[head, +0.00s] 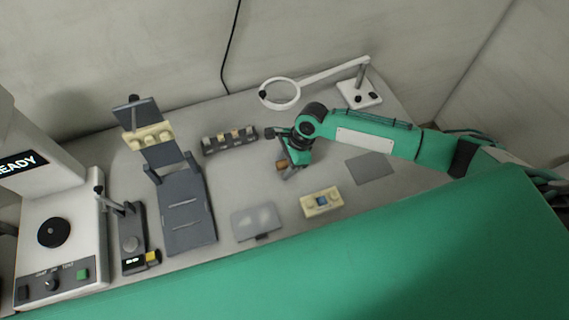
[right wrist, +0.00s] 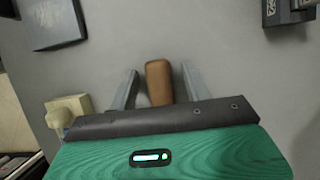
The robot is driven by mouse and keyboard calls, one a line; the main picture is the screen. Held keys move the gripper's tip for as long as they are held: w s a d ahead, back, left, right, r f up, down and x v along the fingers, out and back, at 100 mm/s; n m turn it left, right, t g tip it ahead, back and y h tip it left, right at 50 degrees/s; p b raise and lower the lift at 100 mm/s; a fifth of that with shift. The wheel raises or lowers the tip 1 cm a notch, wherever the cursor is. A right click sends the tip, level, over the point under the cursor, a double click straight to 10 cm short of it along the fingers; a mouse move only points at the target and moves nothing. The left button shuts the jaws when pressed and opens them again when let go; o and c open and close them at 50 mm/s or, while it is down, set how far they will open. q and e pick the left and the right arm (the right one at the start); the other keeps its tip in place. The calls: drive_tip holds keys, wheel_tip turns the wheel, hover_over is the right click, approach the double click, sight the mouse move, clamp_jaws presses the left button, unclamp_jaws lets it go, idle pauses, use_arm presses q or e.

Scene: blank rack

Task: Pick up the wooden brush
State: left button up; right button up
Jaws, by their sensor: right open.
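The wooden brush shows in the right wrist view as a brown rounded block (right wrist: 159,82) between the two grey fingers of my right gripper (right wrist: 158,88). The fingers are open, with a gap on each side of it. The brush's lower end is hidden behind the gripper body. In the head view a small brown bit of the brush (head: 282,164) shows beside my right gripper (head: 286,172), which is low over the table. My left gripper is not in view.
A dark rack with small blocks (head: 230,141) stands behind left of the gripper. A cream device (head: 321,202), a grey tray (head: 257,222) and a grey mat (head: 369,168) lie nearby. A ring magnifier (head: 281,94) stands at the back. A slanted dark stand (head: 186,208) is at left.

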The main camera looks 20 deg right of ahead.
sight(284, 162)
clamp_jaws()
drive_tip(key=shift+r, duration=0.1)
wheel_tip(284, 162, up, 20)
drive_tip(key=b, duration=0.2)
idle(0.4)
